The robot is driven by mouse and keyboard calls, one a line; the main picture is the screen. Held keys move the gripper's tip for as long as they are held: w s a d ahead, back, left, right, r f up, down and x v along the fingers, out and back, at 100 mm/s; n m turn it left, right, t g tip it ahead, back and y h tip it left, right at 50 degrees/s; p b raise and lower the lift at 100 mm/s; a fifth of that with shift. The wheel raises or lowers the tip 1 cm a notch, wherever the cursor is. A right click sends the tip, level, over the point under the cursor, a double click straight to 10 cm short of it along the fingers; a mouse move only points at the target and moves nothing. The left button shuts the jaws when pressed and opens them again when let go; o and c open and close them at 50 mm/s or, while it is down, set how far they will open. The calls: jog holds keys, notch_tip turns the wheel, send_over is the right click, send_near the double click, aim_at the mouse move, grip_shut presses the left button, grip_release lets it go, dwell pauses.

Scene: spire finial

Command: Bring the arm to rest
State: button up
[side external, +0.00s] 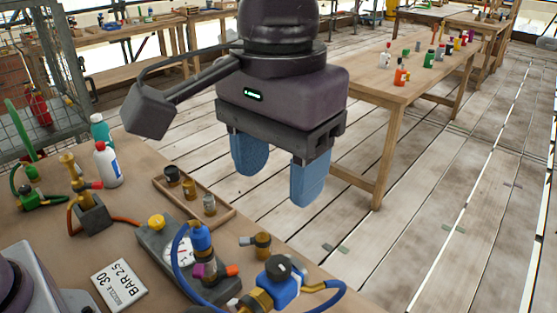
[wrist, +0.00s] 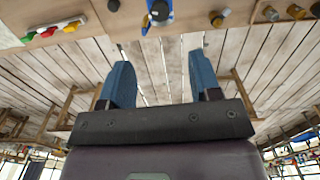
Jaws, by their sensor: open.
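My gripper (side external: 279,178) hangs in the air at the upper middle of the side external view, above and beyond the near workbench's edge. Its two blue fingers point down and stand well apart with nothing between them. In the wrist view my gripper (wrist: 161,85) also shows open, with plank floor visible between the fingers. It touches nothing on the bench.
The near workbench (side external: 132,252) carries a gauge unit (side external: 178,250), a blue-bodied valve (side external: 278,283), a wooden tray (side external: 228,215) of small fittings, a white bottle (side external: 107,166) and a "BAR 2.5 / NOZZLE 30" card (side external: 119,285). Another table (side external: 385,88) stands behind at right. Floor at right is clear.

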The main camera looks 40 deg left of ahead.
jog(key=s+a+t, duration=0.2)
jog(key=s+a, duration=0.3)
jog(key=a, duration=0.8)
jog(key=s+a+f+t, duration=0.1)
jog(key=s+a+t, duration=0.2)
jog(key=a, duration=1.1)
jog(key=shift+s+t, duration=0.3)
jog(key=shift+s, duration=0.9)
